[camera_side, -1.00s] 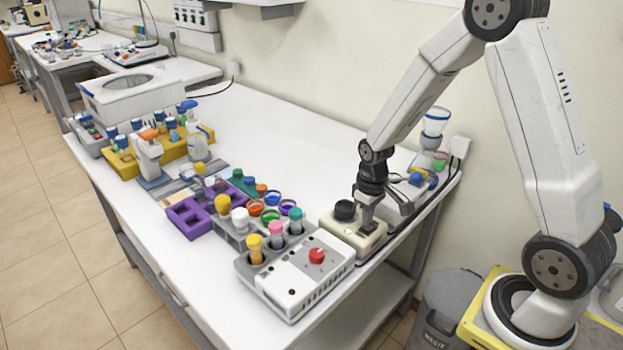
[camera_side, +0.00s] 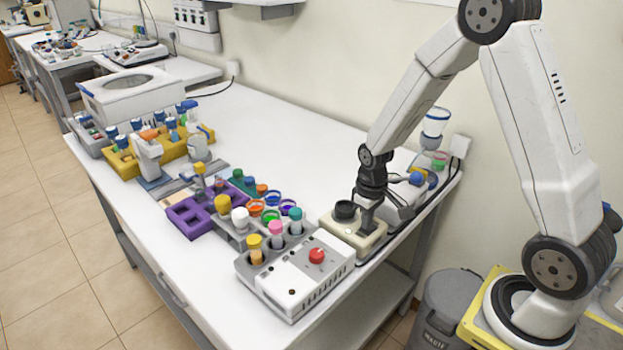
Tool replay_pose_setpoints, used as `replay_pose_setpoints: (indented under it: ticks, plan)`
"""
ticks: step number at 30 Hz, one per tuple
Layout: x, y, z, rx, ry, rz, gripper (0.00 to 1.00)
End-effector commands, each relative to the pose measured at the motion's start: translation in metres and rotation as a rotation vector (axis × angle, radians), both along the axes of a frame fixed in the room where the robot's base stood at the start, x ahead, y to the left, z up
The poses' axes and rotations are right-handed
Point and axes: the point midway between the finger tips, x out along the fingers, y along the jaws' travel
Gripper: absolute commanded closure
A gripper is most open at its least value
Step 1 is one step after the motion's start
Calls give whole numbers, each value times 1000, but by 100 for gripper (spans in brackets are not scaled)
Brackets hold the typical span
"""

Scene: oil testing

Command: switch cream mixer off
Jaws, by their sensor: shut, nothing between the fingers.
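The cream mixer (camera_side: 345,237) is a small cream-coloured box with a black round cup (camera_side: 345,210) on top. It stands at the right end of the white bench, behind a grey-and-white unit with a red knob. My gripper (camera_side: 367,228) points down over the right part of the mixer, just right of the black cup. Its fingers look shut and empty. The fingertips are at or just above the mixer's top; I cannot tell whether they touch it. The gripper hides part of the top, and I cannot make out the switch.
The unit with the red knob (camera_side: 317,256) holds several capped tubes at the bench's front edge. A purple rack (camera_side: 187,217) and coloured dishes are to the left. A blue-and-clear funnel vessel (camera_side: 435,122) stands behind my gripper. The back middle of the bench (camera_side: 270,135) is clear.

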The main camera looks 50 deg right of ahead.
Motion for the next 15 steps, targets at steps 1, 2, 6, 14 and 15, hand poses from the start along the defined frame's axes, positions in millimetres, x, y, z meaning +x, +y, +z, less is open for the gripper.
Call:
replay_pose_setpoints:
  ticks: [1, 2, 6, 14, 15]
  plan:
    - [0, 0, -1, 0, 0, 0, 100]
    - [0, 0, -1, 0, 0, 0, 100]
    - [0, 0, -2, 0, 0, 0, 100]
    - [0, 0, -5, 0, 1, 0, 100]
    - [0, 0, -6, 0, 1, 0, 100]
